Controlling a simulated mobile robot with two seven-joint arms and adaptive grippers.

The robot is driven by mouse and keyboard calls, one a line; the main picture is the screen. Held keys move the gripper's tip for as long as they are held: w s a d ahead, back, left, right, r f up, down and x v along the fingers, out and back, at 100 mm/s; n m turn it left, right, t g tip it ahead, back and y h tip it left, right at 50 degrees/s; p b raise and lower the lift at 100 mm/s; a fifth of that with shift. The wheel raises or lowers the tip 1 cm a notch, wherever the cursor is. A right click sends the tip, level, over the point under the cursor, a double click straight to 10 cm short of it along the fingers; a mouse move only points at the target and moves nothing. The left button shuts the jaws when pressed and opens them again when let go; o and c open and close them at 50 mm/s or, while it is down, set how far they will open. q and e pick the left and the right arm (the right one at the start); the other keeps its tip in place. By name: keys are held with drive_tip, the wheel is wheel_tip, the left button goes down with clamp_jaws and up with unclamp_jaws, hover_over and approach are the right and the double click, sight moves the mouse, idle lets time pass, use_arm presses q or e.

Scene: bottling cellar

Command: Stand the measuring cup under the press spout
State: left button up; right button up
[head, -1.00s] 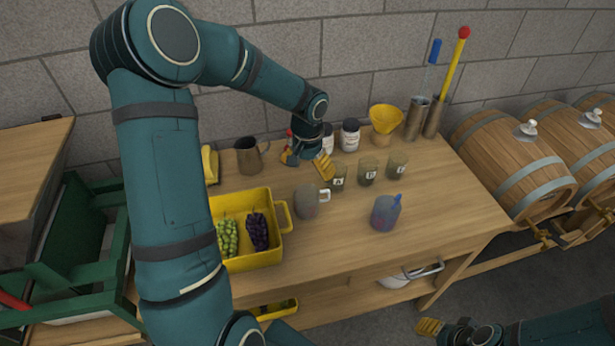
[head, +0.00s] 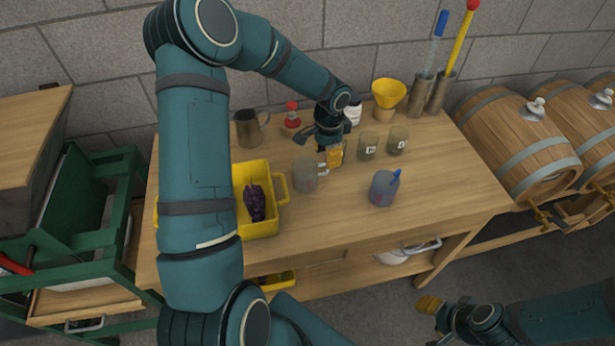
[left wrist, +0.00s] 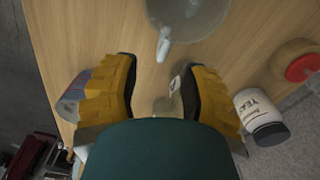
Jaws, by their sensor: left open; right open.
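A clear cup with a handle, which I take for the measuring cup (head: 306,175), stands upright on the wooden table right of the yellow crate. In the left wrist view the cup (left wrist: 190,14) is at the top, its pale handle pointing down toward the gap between my fingers. My left gripper (head: 330,160) is open, close behind the cup on its handle side; the left wrist view shows both yellow fingers (left wrist: 160,72) apart, with the handle just beyond the tips. My right gripper (head: 431,306) is open and empty, low in front of the table. I cannot make out the press spout.
A bluish cup with a blue handle (head: 382,190) stands to the right. Several small glasses (head: 368,146) stand behind. The yellow crate (head: 282,190) holds dark grapes. A metal jug (head: 249,130) and yellow funnel (head: 388,93) are at the back. A green frame (head: 75,262) stands left.

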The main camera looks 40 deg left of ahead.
use_arm(q)
drive_tip(key=shift+w+f+b, duration=0.2)
drive_tip(key=shift+f+b, duration=0.2)
drive_tip(key=shift+f, duration=2.75)
clamp_jaws()
